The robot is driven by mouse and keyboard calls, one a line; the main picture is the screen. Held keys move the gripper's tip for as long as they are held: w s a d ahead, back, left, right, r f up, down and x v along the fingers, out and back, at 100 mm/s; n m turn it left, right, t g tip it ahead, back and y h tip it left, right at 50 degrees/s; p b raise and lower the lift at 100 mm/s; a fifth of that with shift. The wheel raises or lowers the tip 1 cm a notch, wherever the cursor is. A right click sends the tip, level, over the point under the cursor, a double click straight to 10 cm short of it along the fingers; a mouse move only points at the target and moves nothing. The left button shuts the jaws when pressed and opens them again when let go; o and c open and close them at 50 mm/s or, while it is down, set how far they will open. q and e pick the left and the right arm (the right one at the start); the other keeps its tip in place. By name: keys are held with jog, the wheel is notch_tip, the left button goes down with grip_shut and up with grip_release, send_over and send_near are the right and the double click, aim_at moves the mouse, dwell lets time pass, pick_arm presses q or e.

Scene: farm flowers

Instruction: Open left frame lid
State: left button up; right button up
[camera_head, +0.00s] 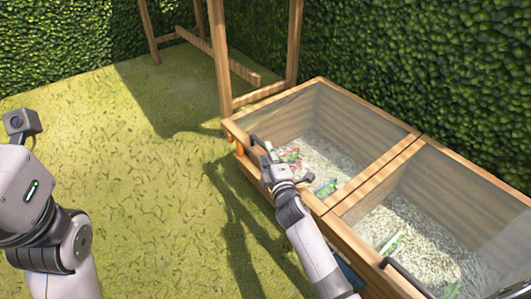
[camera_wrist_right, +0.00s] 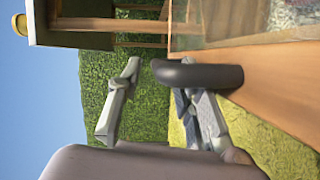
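The left frame lid (camera_head: 391,118) is a wood-rimmed clear pane on the left half of the wooden cold frame. It lies shut. Its dark, rounded handle (camera_wrist_right: 200,75) sits on the front rim, close in front of my right gripper in the right wrist view. My right gripper (camera_head: 266,151) is at that handle in the head view. In the wrist view its fingers (camera_wrist_right: 158,88) are spread apart. The handle overlaps the tip of one finger, and I cannot tell whether they touch. My left arm stands at the left edge of the head view; its gripper does not show.
The right frame lid (camera_head: 485,205) is also shut and has its own dark handle (camera_head: 407,279). Seed packets and pale gravel show under the panes. A wooden post structure (camera_head: 221,60) stands behind, against a hedge (camera_head: 430,60). The grass (camera_head: 140,190) to the left is clear.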

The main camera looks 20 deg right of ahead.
jog(key=shift+w+d+f+b, duration=0.1)
jog(key=shift+w+b, duration=0.45)
jog(key=shift+w, duration=1.2)
jog(key=shift+c, duration=0.4)
grip_shut()
